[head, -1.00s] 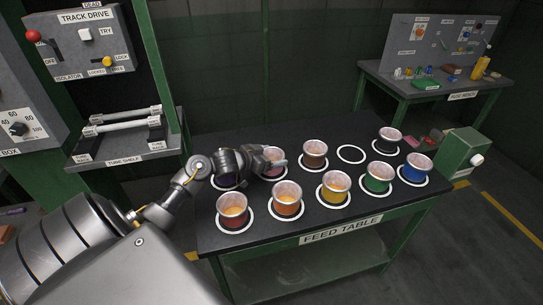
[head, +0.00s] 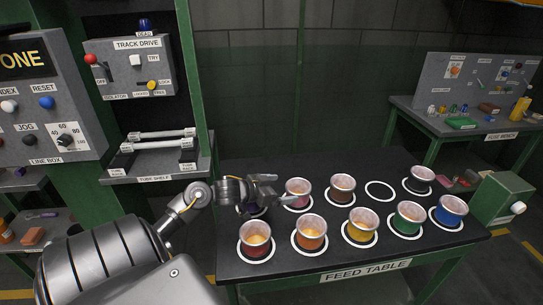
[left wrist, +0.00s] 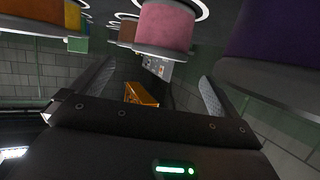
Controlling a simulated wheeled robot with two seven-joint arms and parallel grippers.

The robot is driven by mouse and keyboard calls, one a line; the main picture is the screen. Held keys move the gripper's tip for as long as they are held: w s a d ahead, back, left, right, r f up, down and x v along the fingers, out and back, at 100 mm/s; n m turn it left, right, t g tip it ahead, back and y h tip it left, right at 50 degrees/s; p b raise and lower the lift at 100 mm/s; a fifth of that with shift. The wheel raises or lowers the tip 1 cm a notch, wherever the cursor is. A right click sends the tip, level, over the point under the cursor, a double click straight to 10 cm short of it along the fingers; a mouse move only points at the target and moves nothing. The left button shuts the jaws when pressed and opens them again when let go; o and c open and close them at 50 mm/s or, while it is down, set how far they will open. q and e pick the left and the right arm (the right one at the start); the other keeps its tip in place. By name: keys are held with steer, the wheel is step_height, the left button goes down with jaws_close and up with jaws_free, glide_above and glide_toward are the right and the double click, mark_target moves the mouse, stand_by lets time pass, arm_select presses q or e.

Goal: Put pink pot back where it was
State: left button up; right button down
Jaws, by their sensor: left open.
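The pink pot (head: 298,193) stands upright in a white ring in the back row of the feed table (head: 300,278). In the left wrist view the pink pot (left wrist: 166,27) shows beyond the spread fingers, apart from them. My left gripper (head: 277,190) is open and empty, just left of the pink pot, its fingers pointing toward it. The purple pot (left wrist: 272,42) is close beside the gripper; in the head view it is mostly hidden under my wrist. My right gripper is out of view.
An empty white ring (head: 380,183) lies between the brown pot (head: 342,188) and the black pot (head: 419,179). A front row holds dark red (head: 255,240), orange (head: 310,233), yellow (head: 361,226), green (head: 407,218) and blue (head: 449,211) pots. A green box (head: 500,203) stands to the right.

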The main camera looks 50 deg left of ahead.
arm_select(q)
steer(key=v, duration=0.4)
stand_by(0.5)
